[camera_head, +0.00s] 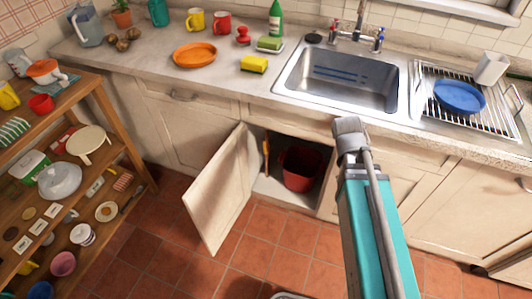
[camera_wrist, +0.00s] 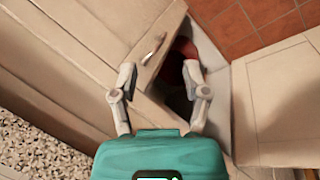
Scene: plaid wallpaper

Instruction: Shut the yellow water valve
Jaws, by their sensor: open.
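The cabinet under the sink is open, and its left door (camera_head: 218,190) is swung out over the floor. A narrow yellow-orange thing (camera_head: 266,150) shows inside at the left of the opening. It is too small to tell whether it is the yellow water valve. The wrist view shows no yellow valve. My gripper (camera_wrist: 160,76) is open and empty. Its two fingers straddle the edge of a pale cabinet panel with a metal handle (camera_wrist: 152,47), with the dark opening beyond. I cannot tell whether they touch the panel. In the head view, my arm hides part of the cabinet front.
A red bucket (camera_head: 302,170) stands inside the cabinet; red also shows in the wrist view (camera_wrist: 184,66). The sink (camera_head: 345,88) and counter (camera_head: 140,62) are above. A loaded shelf rack (camera_head: 116,128) stands left. The tiled floor (camera_head: 265,245) before the opening is mostly clear.

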